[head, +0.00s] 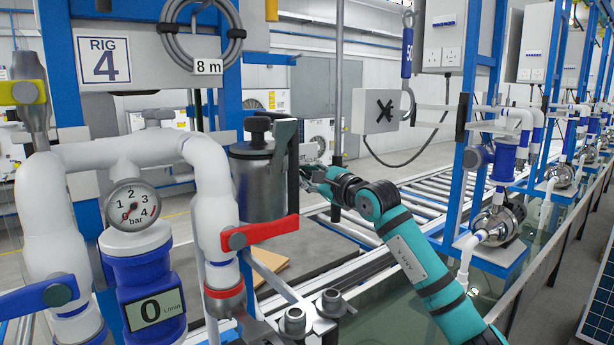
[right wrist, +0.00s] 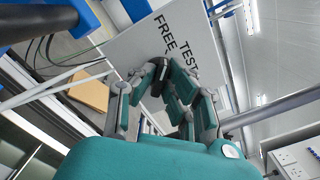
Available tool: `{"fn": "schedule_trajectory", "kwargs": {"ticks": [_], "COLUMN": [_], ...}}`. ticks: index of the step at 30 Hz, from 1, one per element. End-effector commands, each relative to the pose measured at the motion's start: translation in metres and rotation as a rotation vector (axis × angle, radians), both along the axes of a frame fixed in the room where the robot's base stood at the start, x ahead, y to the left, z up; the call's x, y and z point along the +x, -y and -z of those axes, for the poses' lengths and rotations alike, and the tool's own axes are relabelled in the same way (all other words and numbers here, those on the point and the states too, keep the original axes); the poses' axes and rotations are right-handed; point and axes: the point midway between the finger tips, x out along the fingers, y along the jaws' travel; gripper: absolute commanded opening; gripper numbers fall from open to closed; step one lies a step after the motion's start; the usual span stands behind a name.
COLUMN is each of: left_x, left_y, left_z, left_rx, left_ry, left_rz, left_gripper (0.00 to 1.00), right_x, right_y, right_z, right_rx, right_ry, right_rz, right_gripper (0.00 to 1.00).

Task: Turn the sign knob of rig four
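The sign of rig four is a pale plate (right wrist: 138,48) with dark lettering reading "TEST" and "FREE" in the right wrist view. A small black knob (right wrist: 157,86) stands at the plate, partly hidden by my fingers. My right gripper (right wrist: 161,82) has its teal and grey fingers bent inward to either side of this knob, seemingly shut on it. In the head view my right gripper (head: 312,174) is just right of the dark metal canister; there the knob is hidden. My left gripper is in neither view.
The rig four label (head: 104,61) hangs at upper left. Close by are the metal canister (head: 259,188), a red valve lever (head: 262,232), white pipes with a gauge (head: 132,205), and a coiled hose (head: 203,42). A roller conveyor (head: 412,194) runs behind my right arm.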

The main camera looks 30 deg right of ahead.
Motion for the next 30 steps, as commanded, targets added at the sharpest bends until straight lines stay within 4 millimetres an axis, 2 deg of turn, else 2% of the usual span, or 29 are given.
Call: {"fn": "schedule_trajectory", "kwargs": {"ticks": [10,17,30], "left_x": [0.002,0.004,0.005], "left_y": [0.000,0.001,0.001], "left_z": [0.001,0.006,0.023], "left_rx": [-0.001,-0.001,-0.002], "left_ry": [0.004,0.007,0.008], "left_rz": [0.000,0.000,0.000], "left_gripper": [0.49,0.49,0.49], "right_x": [0.000,0.000,0.000], "right_y": [0.000,-0.001,0.000], "right_z": [0.001,0.002,0.002], "right_rx": [0.008,0.084,0.452], "right_ry": [-0.002,-0.007,-0.036], "right_rz": [-0.001,-0.001,-0.002], "right_gripper": [0.00,0.00,0.00]}}
